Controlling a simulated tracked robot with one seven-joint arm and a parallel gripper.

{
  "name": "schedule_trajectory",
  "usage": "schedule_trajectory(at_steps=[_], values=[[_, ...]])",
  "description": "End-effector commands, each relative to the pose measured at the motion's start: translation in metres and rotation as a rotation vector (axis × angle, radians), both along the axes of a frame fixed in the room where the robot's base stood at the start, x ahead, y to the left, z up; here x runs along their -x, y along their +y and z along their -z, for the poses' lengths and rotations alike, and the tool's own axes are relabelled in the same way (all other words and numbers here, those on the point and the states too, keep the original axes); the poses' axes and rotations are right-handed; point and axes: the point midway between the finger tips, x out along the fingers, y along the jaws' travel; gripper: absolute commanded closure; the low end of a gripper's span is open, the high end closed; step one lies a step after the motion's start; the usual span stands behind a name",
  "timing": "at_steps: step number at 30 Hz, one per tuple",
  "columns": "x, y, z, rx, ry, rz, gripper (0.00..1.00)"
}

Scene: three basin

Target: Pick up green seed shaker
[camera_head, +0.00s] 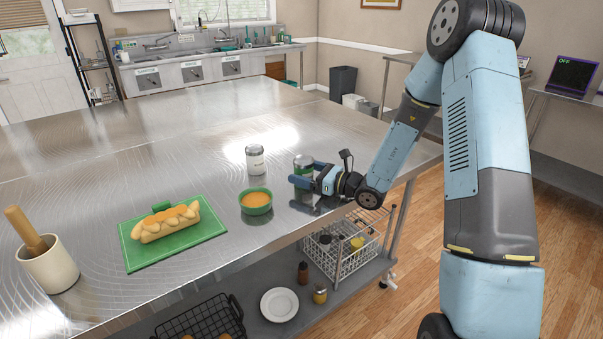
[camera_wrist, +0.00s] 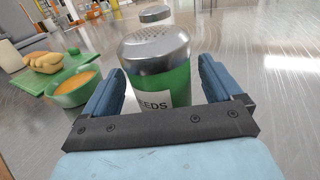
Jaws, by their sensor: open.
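My gripper (camera_wrist: 160,85) is open, with one blue finger on each side of the shaker. A gap shows beside the left finger; the right finger is close to the shaker, and I cannot tell if it touches. In the head view my gripper (camera_head: 302,176) is low at the table's right edge. The shaker's lower part is hidden.
A white shaker (camera_head: 255,160) stands just behind and left. A green bowl (camera_head: 256,201) of orange food is to the left, then a green board (camera_head: 213,227) with a filled loaf. A mortar (camera_head: 50,267) with pestle stands far left. The table's back is clear.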

Motion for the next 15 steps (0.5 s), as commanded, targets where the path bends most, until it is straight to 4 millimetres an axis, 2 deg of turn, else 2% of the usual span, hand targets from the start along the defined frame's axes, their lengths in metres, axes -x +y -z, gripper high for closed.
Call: schedule_trajectory(at_steps=[8,15], values=[[-0.0029,0.0047,0.0001,0.000,0.000,0.001,0.08],[-0.0027,0.0046,0.0002,0.001,0.000,0.001,0.31]])
